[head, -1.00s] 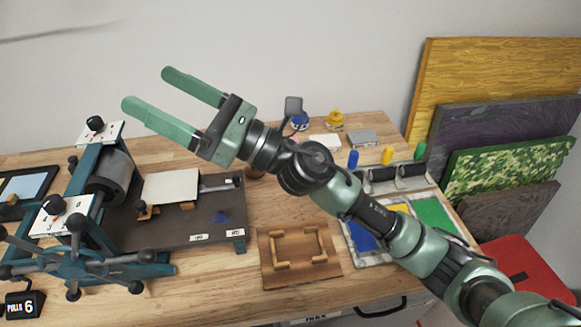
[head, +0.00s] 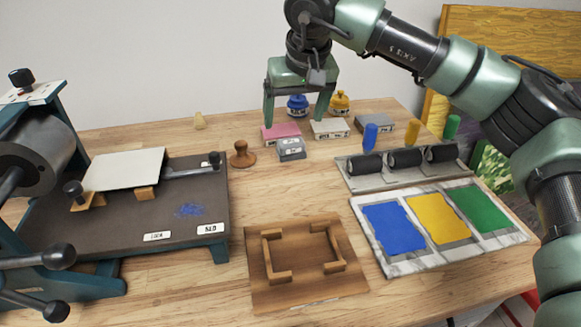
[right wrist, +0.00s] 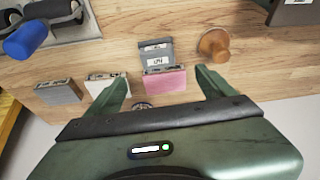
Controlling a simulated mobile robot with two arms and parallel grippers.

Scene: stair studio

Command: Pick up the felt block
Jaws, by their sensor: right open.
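Several flat blocks lie at the back of the table; their labels are too small to read, so I cannot tell for sure which is the felt block. A pink block (head: 280,133) is at the left of the row, with a white block (head: 329,129) and a grey block (head: 374,123) to its right. My right gripper (head: 295,119) is open and empty, fingers pointing down over the pink and white blocks. In the right wrist view, the pink block (right wrist: 165,82) shows between the open fingers (right wrist: 162,88). My left gripper is out of view.
A small grey labelled tin (head: 291,149) sits just in front of the pink block, and a wooden stamp (head: 243,156) stands to its left. Blue (head: 297,104) and yellow (head: 340,102) jars stand behind. Rollers (head: 405,160), an ink tray (head: 380,254) and a press (head: 150,227) are nearer.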

